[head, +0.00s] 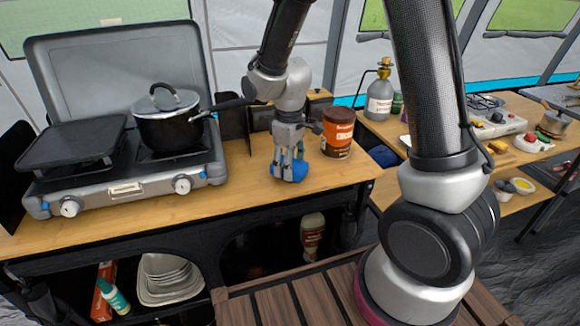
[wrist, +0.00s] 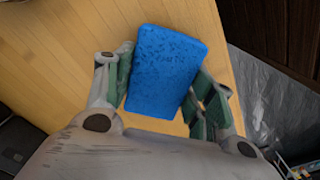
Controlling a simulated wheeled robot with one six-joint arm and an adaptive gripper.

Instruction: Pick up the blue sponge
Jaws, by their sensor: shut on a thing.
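The blue sponge (head: 292,172) is at the front part of the wooden counter in the head view, right of the stove. My gripper (head: 289,165) points down over it, with its fingers on either side. In the wrist view the sponge (wrist: 163,72) is a blue, speckled block between the two fingers of my gripper (wrist: 165,95). The fingers are shut on it. The fingers hide part of the sponge in the head view. I cannot tell whether its underside touches the counter.
A stove (head: 126,190) with a black lidded pot (head: 170,130) stands to the left on the counter (head: 225,205). A brown-red canister (head: 337,137) stands close behind, to the right of my gripper. The counter's front edge is near the sponge. Bowls (head: 165,278) sit on a lower shelf.

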